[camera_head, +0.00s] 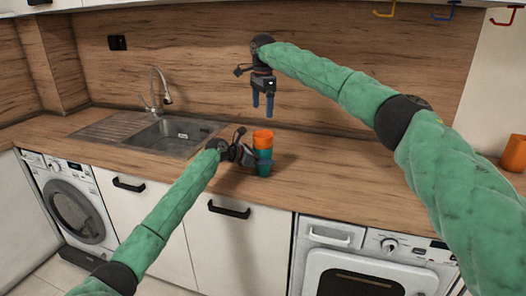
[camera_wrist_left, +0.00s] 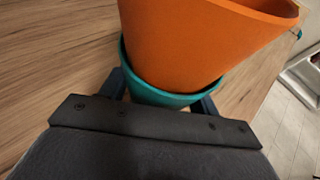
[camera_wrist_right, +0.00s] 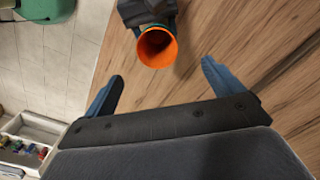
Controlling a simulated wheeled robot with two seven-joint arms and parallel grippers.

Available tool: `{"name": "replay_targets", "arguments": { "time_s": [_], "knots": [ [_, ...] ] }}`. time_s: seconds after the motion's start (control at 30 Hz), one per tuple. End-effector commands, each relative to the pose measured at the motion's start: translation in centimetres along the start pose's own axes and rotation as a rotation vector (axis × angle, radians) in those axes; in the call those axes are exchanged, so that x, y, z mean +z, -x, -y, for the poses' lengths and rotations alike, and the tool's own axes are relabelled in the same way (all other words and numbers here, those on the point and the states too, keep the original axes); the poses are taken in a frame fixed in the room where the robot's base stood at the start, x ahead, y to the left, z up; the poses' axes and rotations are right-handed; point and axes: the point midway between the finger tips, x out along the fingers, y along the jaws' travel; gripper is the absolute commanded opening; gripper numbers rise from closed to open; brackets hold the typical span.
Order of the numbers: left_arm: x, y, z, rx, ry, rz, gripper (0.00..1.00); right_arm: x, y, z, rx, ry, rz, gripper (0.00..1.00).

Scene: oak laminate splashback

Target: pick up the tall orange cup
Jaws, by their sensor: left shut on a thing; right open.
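The orange cup (camera_head: 263,137) sits nested inside a teal cup (camera_head: 263,170) on the wooden counter. In the left wrist view the orange cup (camera_wrist_left: 205,40) rises out of the teal cup (camera_wrist_left: 160,93). My left gripper (camera_head: 262,158) is shut on the teal cup, its fingers on either side and partly hidden. My right gripper (camera_head: 263,105) is open and empty, fingers pointing down, above the cups and apart from them. In the right wrist view the open mouth of the orange cup (camera_wrist_right: 157,48) shows beyond the fingers.
The sink (camera_head: 172,134) lies left of the cups, with its tap (camera_head: 160,88) behind. Another orange object (camera_head: 514,153) stands at the far right. The counter (camera_head: 325,160) right of the cups is clear. The wooden splashback (camera_head: 215,70) rises behind.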

Motion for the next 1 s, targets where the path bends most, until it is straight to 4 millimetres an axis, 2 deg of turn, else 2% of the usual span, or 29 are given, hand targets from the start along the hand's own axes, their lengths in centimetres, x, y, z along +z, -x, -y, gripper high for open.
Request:
{"name": "replay_targets", "arguments": {
  "time_s": [0.1,0.3,0.57,1.0],
  "knots": [
    [0.0,0.0,0.0,0.000,0.000,0.000,0.39,-0.2,0.0,-0.1,0.007,-0.155,-0.011,0.92],
    [0.0,0.0,0.0,0.000,0.000,0.000,0.39,-0.3,0.0,-0.3,0.013,-0.351,-0.019,0.92],
    [0.0,0.0,0.0,0.000,0.000,0.000,0.39,-0.3,-0.5,-0.3,0.013,-0.435,-0.020,0.92],
    [0.0,0.0,0.0,0.000,0.000,0.000,0.39,-0.4,-6.4,-0.4,0.013,-0.435,-0.019,0.92]
  ]
}}
